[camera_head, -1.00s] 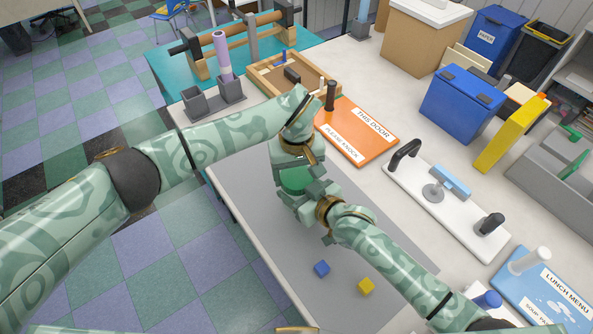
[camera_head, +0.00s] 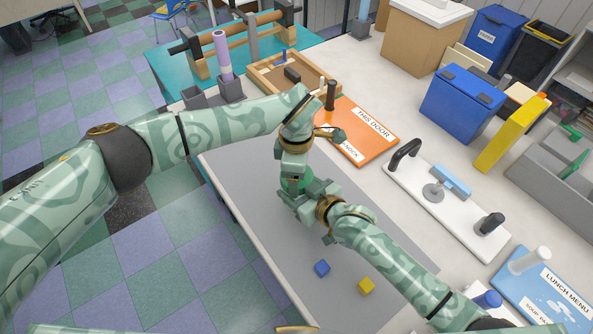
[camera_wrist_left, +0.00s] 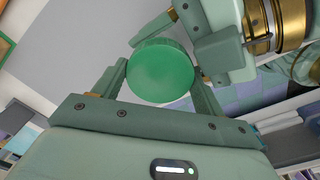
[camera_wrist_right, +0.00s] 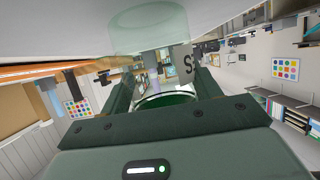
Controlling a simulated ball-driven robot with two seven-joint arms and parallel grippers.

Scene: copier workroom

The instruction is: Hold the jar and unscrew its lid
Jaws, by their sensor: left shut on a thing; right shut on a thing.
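The jar's green round lid (camera_head: 295,184) shows between my two grippers over the grey mat. In the left wrist view, the lid (camera_wrist_left: 161,72) is seen from above. My left gripper (camera_wrist_left: 163,78) is shut on it, one finger on each side. My right gripper (camera_head: 308,203) comes in from the lower right and is shut on the jar below the lid. Much of the jar is hidden by the grippers. I cannot tell whether the lid has lifted.
An orange sign board (camera_head: 367,143) and a white board with handles (camera_head: 460,220) lie to the right. A wooden tray (camera_head: 262,78) stands behind. The mat's left part is free.

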